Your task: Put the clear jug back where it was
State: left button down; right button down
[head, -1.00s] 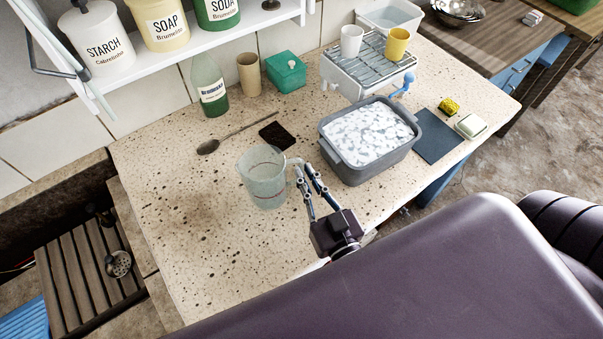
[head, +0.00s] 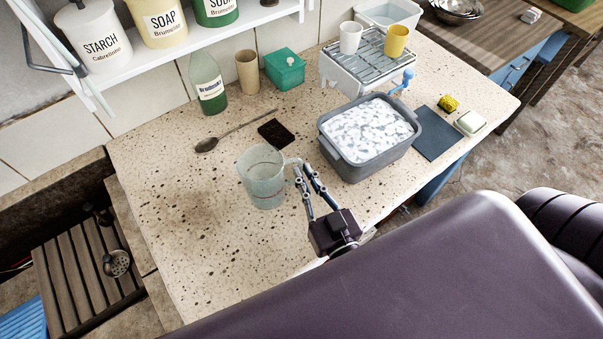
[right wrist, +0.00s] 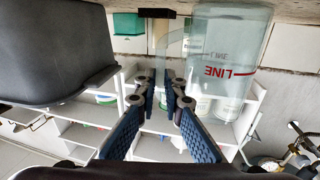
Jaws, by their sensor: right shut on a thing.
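The clear jug (head: 262,182) with a red line stands upright over the speckled stone counter (head: 215,240), left of the grey basin. I cannot tell whether its base touches the stone. My right gripper (head: 302,172) is at the jug's right side, shut on its handle. In the right wrist view, which is upside down, the jug (right wrist: 232,60) shows "LINE" in red, and the fingers (right wrist: 163,85) close around the handle. My left gripper is not in view.
The grey basin (head: 350,158) of foamy water is close right of the gripper. The counter's front left is clear.

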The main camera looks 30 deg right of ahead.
jog(key=shift+s+f, duration=0.1)
jog(key=shift+f, duration=0.25)
